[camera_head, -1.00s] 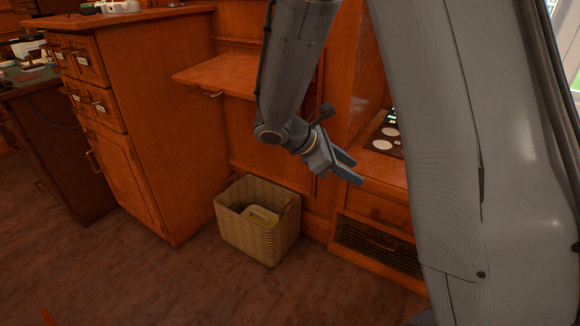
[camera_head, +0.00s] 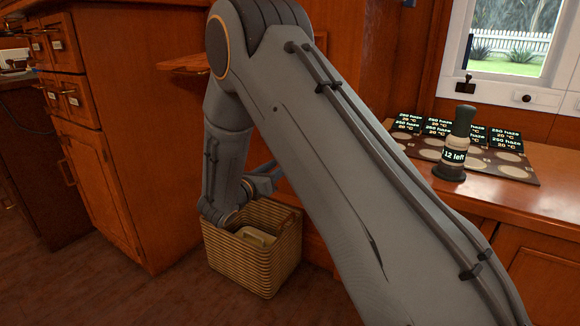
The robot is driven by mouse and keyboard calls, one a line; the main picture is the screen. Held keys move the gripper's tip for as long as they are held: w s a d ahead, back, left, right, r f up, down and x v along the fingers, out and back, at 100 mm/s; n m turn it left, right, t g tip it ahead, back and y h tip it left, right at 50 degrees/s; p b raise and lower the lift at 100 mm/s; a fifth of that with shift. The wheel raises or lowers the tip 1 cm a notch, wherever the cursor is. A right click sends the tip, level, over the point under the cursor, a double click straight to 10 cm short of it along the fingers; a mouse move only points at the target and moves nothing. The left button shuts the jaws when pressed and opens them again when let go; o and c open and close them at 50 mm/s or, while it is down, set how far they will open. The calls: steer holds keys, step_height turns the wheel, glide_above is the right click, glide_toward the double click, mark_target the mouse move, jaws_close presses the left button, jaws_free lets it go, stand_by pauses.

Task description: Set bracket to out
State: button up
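I cannot make out a bracket for certain. A wooden shelf flap (camera_head: 186,64) with a small brass handle juts from the panelling at upper left of centre. Most of the flap and the space under it are hidden behind my arm. My gripper (camera_head: 264,178) is low, just above and behind the wicker basket in the picture, in front of the wooden panelling. It is partly covered by my own arm. Its fingers show only as small grey-blue pieces, and I cannot tell whether they are apart or hold anything.
A wicker basket (camera_head: 228,262) with a pale item inside stands on the floor below my gripper. A drawer cabinet (camera_head: 110,150) stands at left. At right, a wooden counter (camera_head: 540,205) holds a dark mat, several small displays and a dispenser (camera_head: 456,145) reading "12 left", below a window.

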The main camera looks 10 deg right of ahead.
steer(key=b+x, duration=0.3)
steer(key=x, duration=0.4)
steer(key=shift+w+d, duration=0.2)
steer(key=shift+d, duration=0.05)
jaws_close()
